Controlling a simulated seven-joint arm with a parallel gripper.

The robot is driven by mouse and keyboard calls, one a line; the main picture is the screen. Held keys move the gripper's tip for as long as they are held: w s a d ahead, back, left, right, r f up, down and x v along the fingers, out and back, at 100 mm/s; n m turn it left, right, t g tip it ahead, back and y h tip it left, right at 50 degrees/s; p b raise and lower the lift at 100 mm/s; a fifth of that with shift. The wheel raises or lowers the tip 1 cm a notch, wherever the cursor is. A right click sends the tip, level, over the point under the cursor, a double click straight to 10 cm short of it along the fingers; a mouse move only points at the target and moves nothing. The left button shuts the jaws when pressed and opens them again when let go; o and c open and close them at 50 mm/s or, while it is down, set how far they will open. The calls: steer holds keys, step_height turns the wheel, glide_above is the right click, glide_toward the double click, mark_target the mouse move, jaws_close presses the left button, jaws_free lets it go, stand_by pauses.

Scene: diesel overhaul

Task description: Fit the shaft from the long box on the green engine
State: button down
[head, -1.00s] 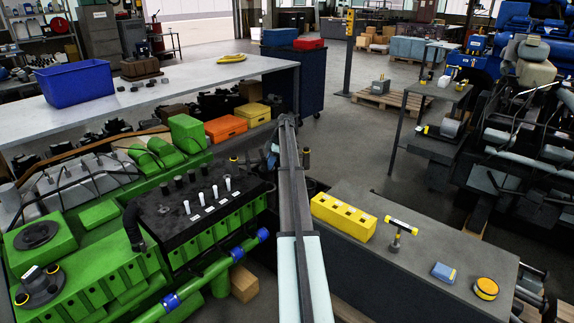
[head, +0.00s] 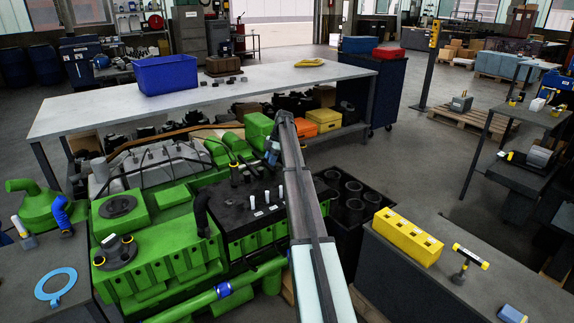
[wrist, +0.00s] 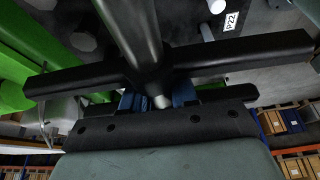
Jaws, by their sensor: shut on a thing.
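The green engine (head: 180,258) stands at lower left in the head view. Its black top (head: 262,212) carries upright white and dark pegs. My gripper (wrist: 158,98) shows in the wrist view with blue pads shut on a dark grey round shaft (wrist: 143,38). A bright round tip of the shaft shows between the pads. In the head view my arm reaches over the engine's right part, and the shaft is not clear there. A long yellow box (head: 408,236) with holes in its top lies on the grey bench at right.
A T-handled tool (head: 468,262) stands on the grey bench (head: 500,290). A dark crate with round parts (head: 352,198) lies between engine and bench. A light table (head: 225,92) behind holds a blue bin (head: 174,73). A blue ring (head: 55,285) lies at far left.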

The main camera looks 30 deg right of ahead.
mark_target(261, 162)
steer(key=a, duration=0.2)
steer(key=w+a, duration=0.1)
steer(key=shift+a+r+n, duration=0.1)
steer(key=shift+r+n, duration=0.25)
steer(key=shift+n, duration=0.05)
steer(key=shift+f, duration=3.45)
steer(key=shift+f, duration=0.95)
steer(key=c, duration=0.8)
jaws_free()
steer(key=shift+f, duration=0.1)
steer(key=v, duration=1.4)
steer(key=shift+w, duration=0.25)
